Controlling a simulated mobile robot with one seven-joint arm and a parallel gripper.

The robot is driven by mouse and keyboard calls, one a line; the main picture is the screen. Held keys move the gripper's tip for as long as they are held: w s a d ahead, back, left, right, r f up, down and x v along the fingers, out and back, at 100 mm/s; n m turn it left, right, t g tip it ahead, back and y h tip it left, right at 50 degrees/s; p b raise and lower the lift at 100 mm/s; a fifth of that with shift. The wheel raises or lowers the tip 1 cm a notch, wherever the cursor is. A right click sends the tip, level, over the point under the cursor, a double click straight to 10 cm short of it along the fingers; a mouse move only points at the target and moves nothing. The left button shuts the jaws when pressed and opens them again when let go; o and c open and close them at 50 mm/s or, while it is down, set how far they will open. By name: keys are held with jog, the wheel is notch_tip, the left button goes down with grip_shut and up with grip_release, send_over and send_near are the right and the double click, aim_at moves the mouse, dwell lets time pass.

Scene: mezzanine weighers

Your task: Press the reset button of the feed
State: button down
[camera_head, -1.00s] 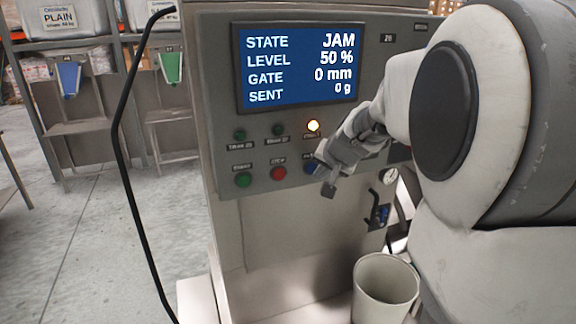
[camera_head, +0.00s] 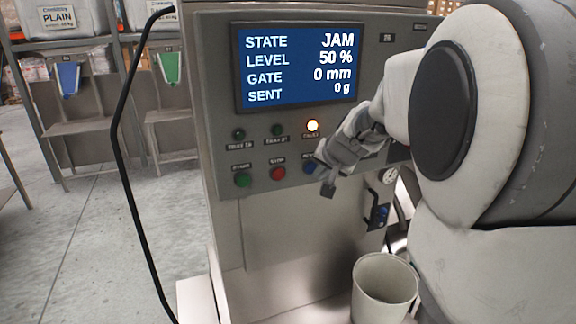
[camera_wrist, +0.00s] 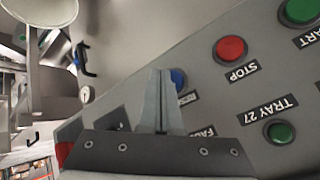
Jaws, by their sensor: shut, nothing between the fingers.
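The feed's control panel (camera_head: 225,120) faces me, with a screen (camera_head: 297,65) reading STATE JAM, LEVEL 50 %, GATE 0 mm, SENT 0 g. A blue button, which I take for the reset, shows its edge (camera_head: 309,168) beside my gripper (camera_head: 328,188); its label is mostly hidden. In the wrist view the blue button (camera_wrist: 178,78) is partly behind the shut fingertips (camera_wrist: 160,75). My gripper is shut and empty, with its tips at or just before the button; I cannot tell whether they touch.
Left of the blue button are a red STOP button (camera_head: 278,173) and a green START button (camera_head: 242,180). A pale bucket (camera_head: 385,285) stands below the panel. A black cable (camera_head: 122,150) hangs at left.

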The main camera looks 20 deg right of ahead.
jog(key=shift+w, duration=0.1)
dwell(0.4)
jog(key=shift+w, duration=0.35)
jog(key=shift+w, duration=0.4)
dwell(0.6)
dwell(0.3)
jog(key=shift+s+b, duration=0.5)
jog(key=shift+s, duration=0.35)
jog(key=s+b, duration=0.2)
jog(key=s, duration=0.3)
jog(key=shift+d, duration=0.1)
